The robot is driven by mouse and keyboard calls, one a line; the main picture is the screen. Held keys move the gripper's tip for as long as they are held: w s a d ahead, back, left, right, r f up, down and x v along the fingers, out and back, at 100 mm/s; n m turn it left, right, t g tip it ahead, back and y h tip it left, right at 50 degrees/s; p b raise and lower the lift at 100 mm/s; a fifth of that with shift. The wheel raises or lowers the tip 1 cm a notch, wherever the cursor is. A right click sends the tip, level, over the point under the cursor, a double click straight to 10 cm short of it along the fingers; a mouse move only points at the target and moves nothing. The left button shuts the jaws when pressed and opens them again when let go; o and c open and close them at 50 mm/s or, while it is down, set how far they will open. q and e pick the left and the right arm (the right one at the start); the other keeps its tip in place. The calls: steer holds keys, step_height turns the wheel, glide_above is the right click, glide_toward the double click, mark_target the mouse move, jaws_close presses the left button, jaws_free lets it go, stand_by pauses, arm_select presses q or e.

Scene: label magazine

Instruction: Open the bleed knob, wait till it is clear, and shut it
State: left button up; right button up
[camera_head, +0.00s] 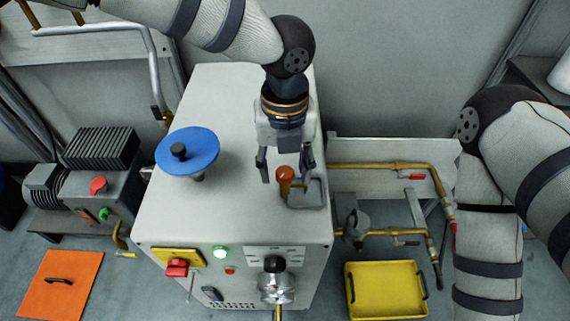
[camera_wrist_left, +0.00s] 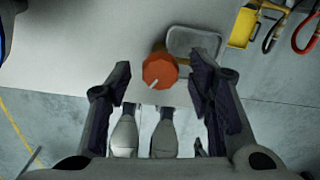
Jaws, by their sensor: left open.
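The bleed knob (camera_head: 285,173) is orange-red and sits on a brass fitting on top of the white cabinet (camera_head: 232,125). It also shows in the left wrist view (camera_wrist_left: 159,70), with a pale line on it pointing down and left. A small grey tray (camera_head: 314,193) lies beside it; no liquid can be made out there. My left gripper (camera_head: 286,171) points down over the knob with its fingers open, one to each side. In the left wrist view the knob appears between the fingertips, with gaps on both sides. My right arm shows at the right, but its gripper is out of view.
A blue handwheel (camera_head: 187,150) stands on the cabinet top, left of my left gripper. A yellow tray (camera_head: 386,290) lies on the floor.

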arm_select(q)
jaws_close()
